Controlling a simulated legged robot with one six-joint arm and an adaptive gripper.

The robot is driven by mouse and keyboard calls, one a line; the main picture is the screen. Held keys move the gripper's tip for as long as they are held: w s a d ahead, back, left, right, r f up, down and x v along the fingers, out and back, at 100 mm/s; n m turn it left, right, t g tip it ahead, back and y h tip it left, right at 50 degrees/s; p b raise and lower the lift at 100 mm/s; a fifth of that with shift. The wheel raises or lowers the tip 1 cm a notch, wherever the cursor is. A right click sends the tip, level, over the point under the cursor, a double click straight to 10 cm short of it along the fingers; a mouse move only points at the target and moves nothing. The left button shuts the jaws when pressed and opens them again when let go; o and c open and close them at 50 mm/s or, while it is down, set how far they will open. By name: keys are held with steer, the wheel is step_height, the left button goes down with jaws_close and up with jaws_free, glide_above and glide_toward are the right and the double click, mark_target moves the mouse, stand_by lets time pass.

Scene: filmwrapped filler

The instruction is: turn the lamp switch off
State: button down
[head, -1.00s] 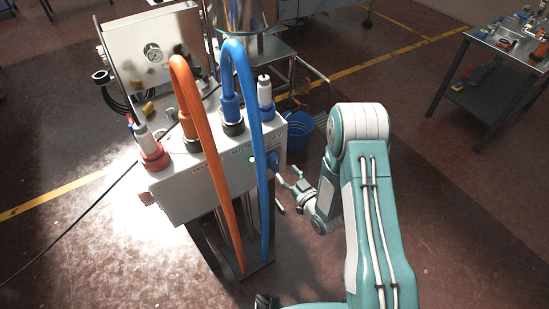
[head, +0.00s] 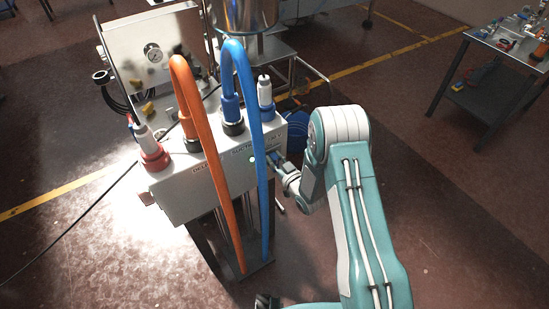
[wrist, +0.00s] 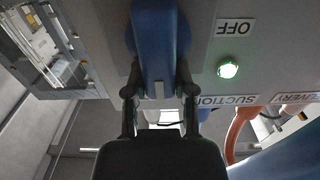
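The blue switch handle (wrist: 158,45) fills the upper middle of the wrist view, mounted on a grey panel (wrist: 205,40). An OFF label (wrist: 235,27) appears upside down to its right. A round lamp (wrist: 228,69) glows green below that label. My gripper (wrist: 159,75) has one dark finger on each side of the handle, close to its sides. I cannot tell whether both fingers press on it. In the head view my gripper (head: 276,160) is at the right part of the grey box (head: 190,190), where the arm and blue hose partly hide the switch. The lamp (head: 252,159) also shows there.
An orange hose (head: 205,150) and a blue hose (head: 256,130) arch down in front of the box. A blue bucket (head: 298,130) stands behind my arm. A table with parts (head: 505,40) is at the far right. Floor at right is open.

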mark_target(263, 163)
steer(key=shift+n, duration=0.3)
steer(key=n, duration=0.3)
steer(key=a+n, duration=0.1)
steer(key=shift+s, duration=0.3)
steer(key=n, duration=0.3)
steer(key=a+f+n, duration=0.1)
steer(key=n, duration=0.2)
steer(key=s+n, duration=0.1)
steer(key=n, duration=0.2)
steer(key=shift+a+f, duration=0.15)
steer(key=shift+f, duration=0.25)
steer(key=shift+f+n, duration=0.3)
steer(key=shift+n, duration=0.8)
steer(key=shift+f+n, duration=0.25)
steer(key=shift+n, duration=0.85)
steer(key=shift+s+f, duration=0.1)
steer(key=shift+c, duration=2.2)
jaws_free()
steer(key=shift+a, duration=0.2)
